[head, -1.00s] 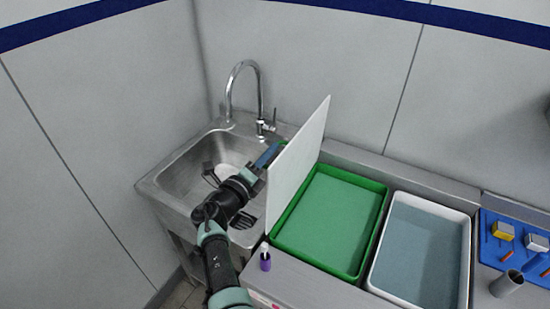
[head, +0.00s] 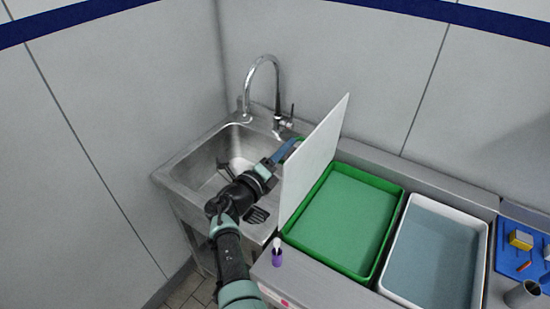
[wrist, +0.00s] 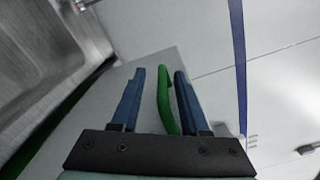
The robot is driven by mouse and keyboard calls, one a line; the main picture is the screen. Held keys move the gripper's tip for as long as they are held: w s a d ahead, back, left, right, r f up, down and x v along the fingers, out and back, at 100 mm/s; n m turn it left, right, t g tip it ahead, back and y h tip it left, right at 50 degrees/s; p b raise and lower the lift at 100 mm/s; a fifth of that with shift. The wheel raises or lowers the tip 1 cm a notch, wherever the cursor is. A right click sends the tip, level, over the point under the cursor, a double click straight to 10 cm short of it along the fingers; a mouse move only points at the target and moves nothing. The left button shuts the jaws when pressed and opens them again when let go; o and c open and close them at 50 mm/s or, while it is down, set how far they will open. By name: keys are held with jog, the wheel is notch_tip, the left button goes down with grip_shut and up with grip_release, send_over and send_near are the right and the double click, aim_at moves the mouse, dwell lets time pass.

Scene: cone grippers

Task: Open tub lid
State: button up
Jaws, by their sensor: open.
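The white flat lid (head: 314,160) stands upright along the left edge of the green tub (head: 372,272) in the head view. The tub's inside shows as a green surface. The lid's green handle (wrist: 165,100) is on its left face, towards the sink. My gripper (head: 286,150) is on that left side of the lid. In the wrist view my gripper (wrist: 160,72) is open, with one blue finger on each side of the handle. I cannot tell whether a finger touches it.
A steel sink with a tap (head: 262,85) lies left of the lid, under my arm. A white tub (head: 486,255) sits right of the green one. A purple bottle (head: 277,257) stands at the counter front. A blue board (head: 525,248) is far right.

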jog(key=p+v, duration=0.2)
jog(key=v, duration=1.1)
jog(key=shift+w, duration=0.1)
